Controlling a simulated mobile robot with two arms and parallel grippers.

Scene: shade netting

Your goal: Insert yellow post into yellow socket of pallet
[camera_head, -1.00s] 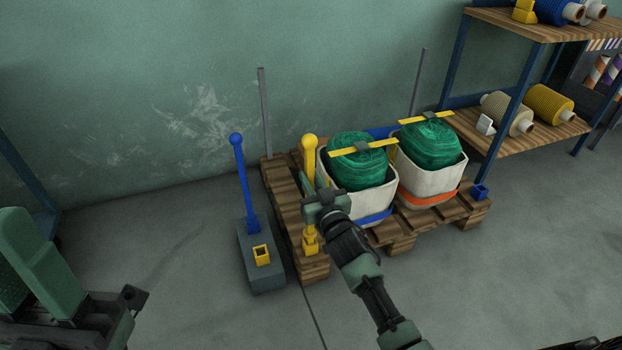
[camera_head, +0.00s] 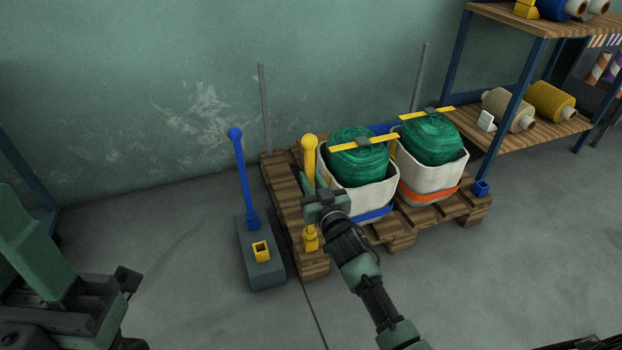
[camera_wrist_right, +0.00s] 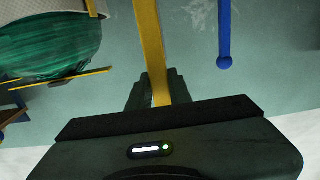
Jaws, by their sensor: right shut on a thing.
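The yellow post (camera_head: 309,160) with a ball top stands about upright at the pallet's near left corner. Its lower end meets the yellow socket (camera_head: 311,244) on the pallet (camera_head: 313,268); I cannot tell how deep it sits, as my gripper covers part of the post. My right gripper (camera_head: 314,196) is shut on the post below its ball. The right wrist view shows the yellow post (camera_wrist_right: 150,45) between the fingers. Part of my left arm shows at the lower left of the head view; its jaws cannot be made out clearly.
A grey block (camera_head: 262,275) left of the pallet holds a blue post (camera_head: 242,180) and an empty yellow socket (camera_head: 261,252). Two white crates (camera_head: 360,200) with green netting stand on the pallet. A blue socket (camera_head: 480,188) is at its right corner. A shelf (camera_head: 500,80) stands at right.

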